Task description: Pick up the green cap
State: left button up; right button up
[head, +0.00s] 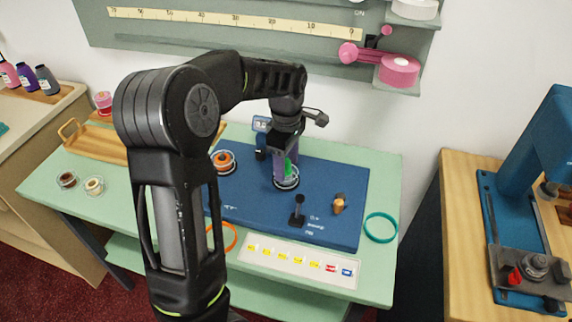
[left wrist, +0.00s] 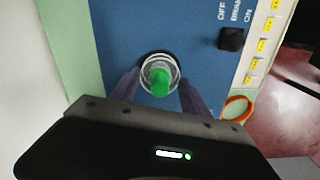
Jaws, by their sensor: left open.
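The green cap (head: 289,168) stands in a clear, pale-rimmed round holder (head: 287,184) on the blue board (head: 335,222). In the left wrist view the cap (left wrist: 160,82) sits near the middle, with the pale ring (left wrist: 146,66) around it. My left gripper (head: 283,168) points down over the cap. Its two dark fingers (left wrist: 160,88) are open, one on each side of the cap, with gaps visible in the wrist view. The fingers partly hide the cap in the head view. My right gripper is not in view.
The board also carries an orange spool (head: 222,160), a black switch (head: 298,212) and a small orange-brown piece (head: 338,204). A teal ring (head: 381,227) lies on the green table at right. A wooden tray (head: 95,143) stands at left, and a blue machine (head: 535,160) at far right.

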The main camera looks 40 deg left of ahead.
pick_arm(q)
jog(key=shift+c, duration=0.3)
grip_shut()
dwell(0.6)
